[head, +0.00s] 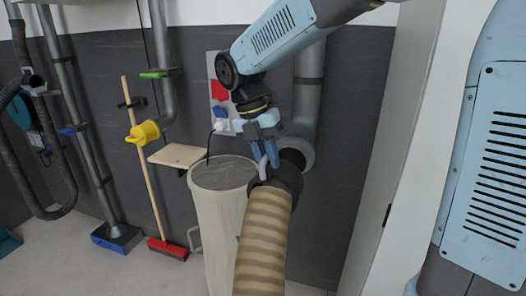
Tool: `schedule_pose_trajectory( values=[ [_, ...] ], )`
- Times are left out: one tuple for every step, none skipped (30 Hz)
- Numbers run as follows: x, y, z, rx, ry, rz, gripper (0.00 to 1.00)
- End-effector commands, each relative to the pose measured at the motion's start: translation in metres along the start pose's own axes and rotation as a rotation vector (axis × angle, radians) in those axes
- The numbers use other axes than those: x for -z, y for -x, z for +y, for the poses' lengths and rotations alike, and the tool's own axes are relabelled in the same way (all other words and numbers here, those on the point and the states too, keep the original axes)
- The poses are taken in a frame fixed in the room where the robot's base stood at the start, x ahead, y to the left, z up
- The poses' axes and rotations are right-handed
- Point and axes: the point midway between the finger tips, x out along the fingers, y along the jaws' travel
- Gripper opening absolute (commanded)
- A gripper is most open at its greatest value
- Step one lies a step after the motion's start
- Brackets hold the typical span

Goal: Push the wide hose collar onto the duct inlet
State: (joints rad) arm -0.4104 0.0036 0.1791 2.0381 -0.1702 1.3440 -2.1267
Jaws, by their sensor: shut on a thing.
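The wide hose collar (287,178) is a dark ring at the top end of a thick beige ribbed hose (264,240). My gripper (264,170) points down from above, its blue fingers shut on the left side of the collar. The duct inlet (308,154) is the grey, flanged lower end of a pipe on the wall, just behind and above the collar. In this view the collar overlaps the lower left of the inlet. I cannot tell whether they touch or whether the collar is on it.
A tall cream bin (217,225) stands close left of the hose. A small wooden shelf (179,156), a yellow fitting (144,132) and a red-headed broom (167,248) are farther left. A pale panel (396,150) borders the right.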

Motion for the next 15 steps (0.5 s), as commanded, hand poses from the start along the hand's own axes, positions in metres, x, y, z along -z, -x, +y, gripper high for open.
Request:
schedule_pose_trajectory(
  values=[
    [0.0, 0.001, 0.0, 0.0, 0.001, -0.002, 0.0],
    [-0.001, 0.001, 0.001, 0.001, 0.002, -0.002, 0.0],
    [-0.001, 0.001, 0.001, 0.001, 0.004, -0.003, 0.0],
    [-0.002, 0.001, 0.002, 0.001, 0.005, -0.003, 0.0],
    [-0.003, 0.001, 0.002, 0.001, 0.007, -0.004, 0.0],
    [-0.004, 0.001, 0.003, 0.001, 0.009, -0.004, 0.0],
    [-0.006, 0.002, 0.004, 0.0, 0.01, -0.005, 0.0],
    [-0.008, 0.002, 0.004, 0.0, 0.012, -0.005, 0.0],
    [-0.01, 0.002, 0.005, 0.0, 0.013, -0.006, 0.0],
    [-0.013, 0.002, 0.005, 0.0, 0.014, -0.006, 0.0],
    [-0.015, 0.002, 0.005, 0.001, 0.014, -0.006, 0.0],
    [-0.018, 0.002, 0.006, 0.001, 0.015, -0.006, 0.0],
    [-0.02, 0.002, 0.006, 0.001, 0.015, -0.006, 0.0],
    [-0.022, 0.002, 0.006, 0.001, 0.015, -0.006, 0.0],
    [-0.025, 0.002, 0.006, 0.001, 0.016, -0.007, 0.0]
  ],
)
